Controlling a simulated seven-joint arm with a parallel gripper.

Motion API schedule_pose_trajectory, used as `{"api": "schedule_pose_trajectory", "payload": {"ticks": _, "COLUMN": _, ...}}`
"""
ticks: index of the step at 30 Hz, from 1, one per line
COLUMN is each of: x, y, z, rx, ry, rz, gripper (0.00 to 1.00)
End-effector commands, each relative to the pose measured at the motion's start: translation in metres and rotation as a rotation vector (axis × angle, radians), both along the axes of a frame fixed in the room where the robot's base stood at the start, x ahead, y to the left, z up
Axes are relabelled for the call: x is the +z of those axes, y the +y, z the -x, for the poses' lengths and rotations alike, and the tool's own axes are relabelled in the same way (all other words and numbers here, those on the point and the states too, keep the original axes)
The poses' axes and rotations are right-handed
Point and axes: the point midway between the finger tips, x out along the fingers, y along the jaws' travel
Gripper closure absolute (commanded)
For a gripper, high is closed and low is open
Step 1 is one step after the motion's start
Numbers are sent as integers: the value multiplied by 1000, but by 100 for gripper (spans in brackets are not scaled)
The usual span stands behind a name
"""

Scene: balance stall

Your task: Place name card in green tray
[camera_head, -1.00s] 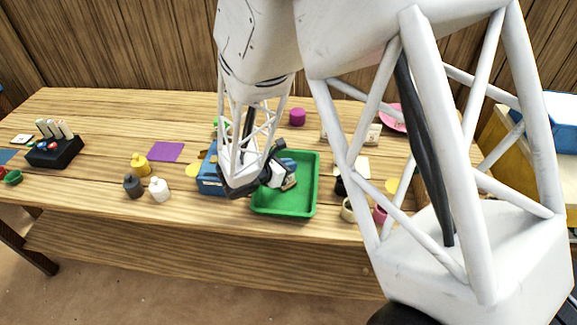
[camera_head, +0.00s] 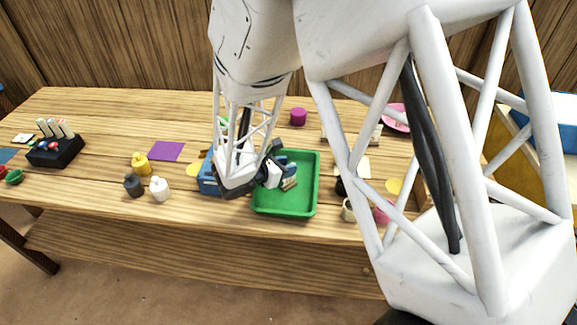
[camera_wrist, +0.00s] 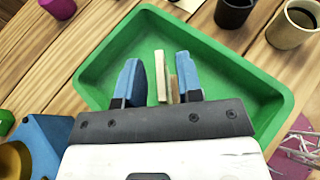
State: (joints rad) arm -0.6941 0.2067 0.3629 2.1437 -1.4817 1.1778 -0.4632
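The green tray (camera_head: 306,205) sits near the table's front edge; its rim and floor fill much of the wrist view (camera_wrist: 225,52). My gripper (camera_head: 286,172) reaches down over the tray from its left side. In the wrist view, my gripper's two blue fingers (camera_wrist: 159,82) are apart. The beige name card (camera_wrist: 160,72) is between them, seen nearly edge on, with a clear gap to the left finger and close to the right one. The name card (camera_head: 289,184) also shows just below the fingers, inside the tray's outline. I cannot tell whether its lower edge touches the tray floor.
A blue container (camera_head: 208,180) stands just left of the tray. Dark and cream cups (camera_wrist: 297,22) stand beyond one rim. A magenta cylinder (camera_head: 298,117) is behind. Yellow, dark and white bottles (camera_head: 159,189) stand further left, near a purple square (camera_head: 166,151).

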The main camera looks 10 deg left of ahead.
Motion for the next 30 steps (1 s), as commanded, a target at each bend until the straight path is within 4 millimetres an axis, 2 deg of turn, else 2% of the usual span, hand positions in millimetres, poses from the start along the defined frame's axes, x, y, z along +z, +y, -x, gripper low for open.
{"api": "schedule_pose_trajectory", "payload": {"ticks": 21, "x": 34, "y": 58, "z": 58, "rx": 3, "ry": 0, "rz": 0, "gripper": 67}}
{"api": "schedule_pose_trajectory", "payload": {"ticks": 30, "x": 40, "y": 69, "z": 69, "rx": 1, "ry": 0, "rz": 0, "gripper": 67}}
